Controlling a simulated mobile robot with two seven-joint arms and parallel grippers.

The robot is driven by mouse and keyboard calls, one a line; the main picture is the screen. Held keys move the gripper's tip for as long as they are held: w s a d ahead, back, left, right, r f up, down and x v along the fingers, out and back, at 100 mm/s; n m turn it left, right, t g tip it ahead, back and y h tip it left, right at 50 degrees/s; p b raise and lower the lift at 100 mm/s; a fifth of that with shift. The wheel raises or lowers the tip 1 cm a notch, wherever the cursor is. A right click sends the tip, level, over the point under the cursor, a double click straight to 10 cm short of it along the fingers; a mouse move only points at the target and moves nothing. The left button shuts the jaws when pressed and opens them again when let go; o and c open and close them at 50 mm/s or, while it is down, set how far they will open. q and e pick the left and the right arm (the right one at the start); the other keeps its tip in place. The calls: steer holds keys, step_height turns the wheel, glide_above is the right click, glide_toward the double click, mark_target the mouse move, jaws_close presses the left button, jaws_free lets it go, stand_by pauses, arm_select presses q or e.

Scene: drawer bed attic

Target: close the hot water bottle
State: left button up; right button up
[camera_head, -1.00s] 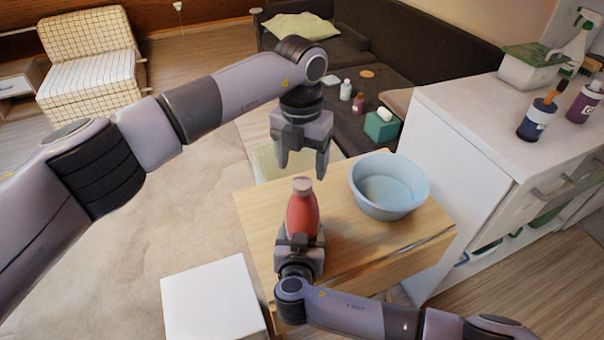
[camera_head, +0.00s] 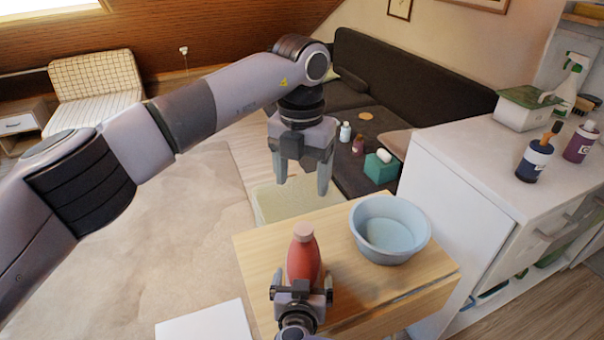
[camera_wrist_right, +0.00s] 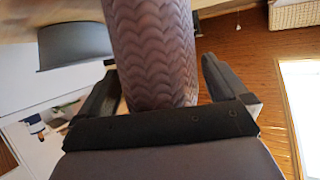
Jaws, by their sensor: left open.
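The hot water bottle (camera_head: 303,256), red with a pale pinkish top (camera_head: 304,231), stands upright on the wooden table. I cannot tell whether that top is a separate stopper. My right gripper (camera_head: 301,284) is at its near side, low down, with one finger on each side. In the right wrist view, the ribbed bottle (camera_wrist_right: 152,50) fills the space between the fingers (camera_wrist_right: 160,80), with a narrow gap by the right finger. My left gripper (camera_head: 302,183) is open and empty, fingers pointing down, above and beyond the bottle in the picture.
A blue-grey basin (camera_head: 389,229) stands on the wooden table (camera_head: 262,262), right of the bottle. A white cabinet (camera_head: 470,180) with bottles on it bounds the right. A dark sofa (camera_head: 415,85) is behind. A white surface (camera_head: 208,322) lies at lower left.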

steer(key=v, duration=0.7)
stand_by(0.3)
steer(key=shift+s, duration=0.1)
